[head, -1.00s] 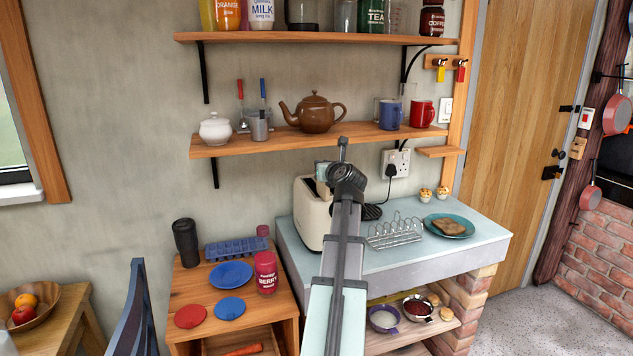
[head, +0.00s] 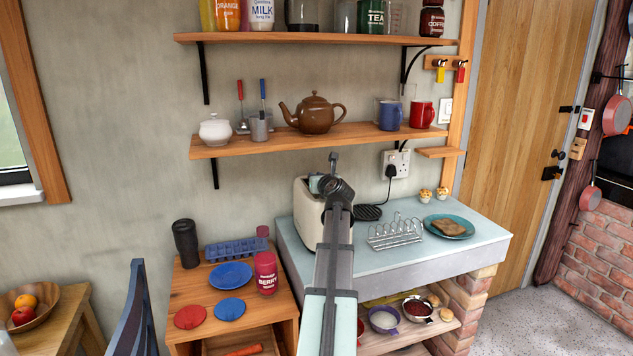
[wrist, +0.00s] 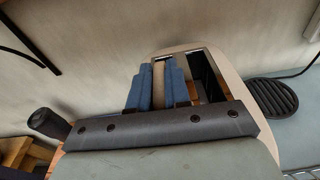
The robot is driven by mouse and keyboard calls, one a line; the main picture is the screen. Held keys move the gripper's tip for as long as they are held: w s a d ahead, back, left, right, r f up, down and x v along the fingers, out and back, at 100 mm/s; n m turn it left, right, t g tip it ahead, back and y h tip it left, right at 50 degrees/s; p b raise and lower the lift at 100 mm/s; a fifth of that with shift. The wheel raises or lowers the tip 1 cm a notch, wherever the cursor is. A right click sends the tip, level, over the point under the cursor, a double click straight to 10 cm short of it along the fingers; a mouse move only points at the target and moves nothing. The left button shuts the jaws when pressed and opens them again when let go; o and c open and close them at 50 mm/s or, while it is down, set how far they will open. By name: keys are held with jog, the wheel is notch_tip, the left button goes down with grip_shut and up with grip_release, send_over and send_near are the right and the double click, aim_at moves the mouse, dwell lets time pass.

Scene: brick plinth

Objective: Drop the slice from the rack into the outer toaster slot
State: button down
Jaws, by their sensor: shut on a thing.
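The cream toaster (head: 305,212) stands at the left end of the pale counter, with its top rim (wrist: 236,103) also in the wrist view. My gripper (wrist: 158,88) is over the toaster, its blue fingers shut on a tan slice (wrist: 158,78) held edge-on between them. One dark slot opening (wrist: 207,75) shows right of the fingers. The fingers and wrist hide the rest of the toaster top, so I cannot tell how deep the slice sits. The wire rack (head: 397,233) on the counter looks empty.
A teal plate (head: 466,232) with a piece of toast (head: 446,227) is right of the rack. A dark oval pad (wrist: 273,98) lies beside the toaster. The shelf (head: 290,141) with a teapot (head: 315,115) is above. A black cup (head: 186,242) stands to the left.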

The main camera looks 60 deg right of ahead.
jog(key=shift+f, duration=0.45)
jog(key=shift+f, duration=0.4)
jog(key=shift+a+f, duration=0.2)
jog(key=shift+f, duration=0.15)
jog(key=c, duration=1.1)
grip_release()
jog(key=shift+s+a+f, duration=0.1)
jog(key=shift+s, duration=0.05)
jog(key=shift+r, duration=0.45)
jog(key=v, duration=1.1)
jog(key=shift+s+r, duration=0.2)
jog(key=shift+r, duration=0.25)
jog(key=shift+w, duration=0.1)
